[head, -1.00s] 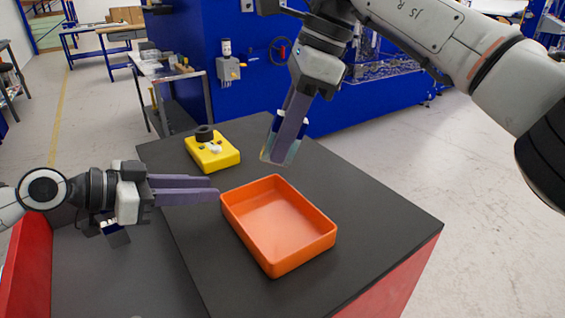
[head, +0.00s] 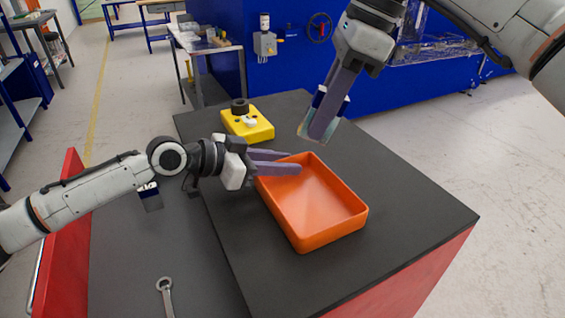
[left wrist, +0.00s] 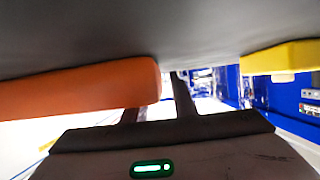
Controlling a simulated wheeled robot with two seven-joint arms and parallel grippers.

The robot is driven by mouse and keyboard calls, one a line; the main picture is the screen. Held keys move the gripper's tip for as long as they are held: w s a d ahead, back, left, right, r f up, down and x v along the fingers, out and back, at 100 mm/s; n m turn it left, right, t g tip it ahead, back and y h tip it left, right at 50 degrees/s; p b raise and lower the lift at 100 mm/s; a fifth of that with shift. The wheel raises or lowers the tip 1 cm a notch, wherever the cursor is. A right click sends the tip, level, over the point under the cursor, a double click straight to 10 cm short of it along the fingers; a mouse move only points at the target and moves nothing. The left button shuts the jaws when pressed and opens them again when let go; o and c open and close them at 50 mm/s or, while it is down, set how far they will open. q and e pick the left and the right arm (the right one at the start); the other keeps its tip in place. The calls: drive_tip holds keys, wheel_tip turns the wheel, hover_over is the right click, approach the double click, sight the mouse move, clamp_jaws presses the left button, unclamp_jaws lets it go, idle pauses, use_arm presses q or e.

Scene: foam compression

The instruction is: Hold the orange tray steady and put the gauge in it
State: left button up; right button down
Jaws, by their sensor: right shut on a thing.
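The orange tray (head: 335,225) sits on the dark bench top, and it also shows in the left wrist view (left wrist: 75,88). My left gripper (head: 294,162) is at the tray's back-left corner with its fingers apart. The lower finger reaches over the rim; whether the wall sits between the fingers or touches them is unclear. My right gripper (head: 318,122) is shut on a small thin piece, pale with dark blue, likely the gauge (head: 305,131). It holds this above the bench, behind the tray. The fingers hide much of the piece. The tray is empty.
A yellow box (head: 252,130) with a black knob stands on the bench behind the tray. A wrench (head: 166,295) lies on the lower grey surface at front left. The bench top (head: 420,215) is clear right of the tray.

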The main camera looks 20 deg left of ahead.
use_arm(q)
clamp_jaws()
idle(1.4)
